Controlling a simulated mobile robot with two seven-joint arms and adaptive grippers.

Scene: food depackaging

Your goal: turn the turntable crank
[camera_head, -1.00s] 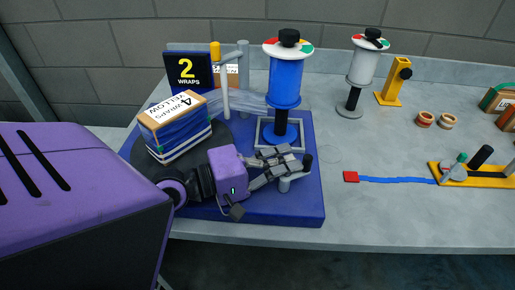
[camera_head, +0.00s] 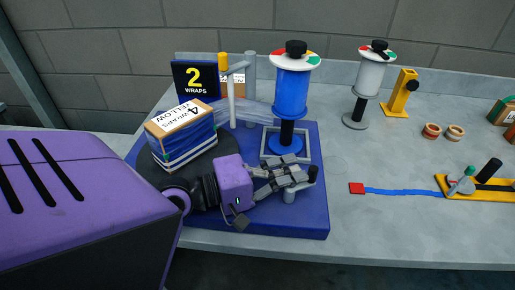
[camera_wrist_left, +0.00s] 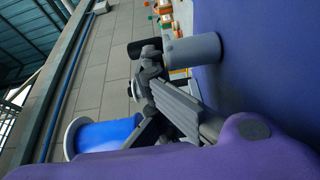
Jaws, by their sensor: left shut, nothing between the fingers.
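The turntable crank is a grey post (camera_head: 289,194) with a black knob (camera_head: 313,173) at the front right of the blue base (camera_head: 310,217). In the left wrist view a grey cylinder (camera_wrist_left: 192,50) shows beside the fingers. My left gripper (camera_head: 296,180) is shut and empty, its fingertips right at the crank; I cannot tell if they touch it. The dark round turntable (camera_head: 149,175) carries a blue-wrapped box (camera_head: 186,140) labelled "4 WRAPS YELLOW" and is partly hidden by my arm. My right gripper is not in view.
A blue film spool (camera_head: 291,92) stands behind the gripper, with clear film stretched toward the box. A "2 WRAPS" sign (camera_head: 195,79) is at the back. A white spool (camera_head: 368,75), yellow stand (camera_head: 400,93) and yellow-based device (camera_head: 485,188) stand right. The front right table is clear.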

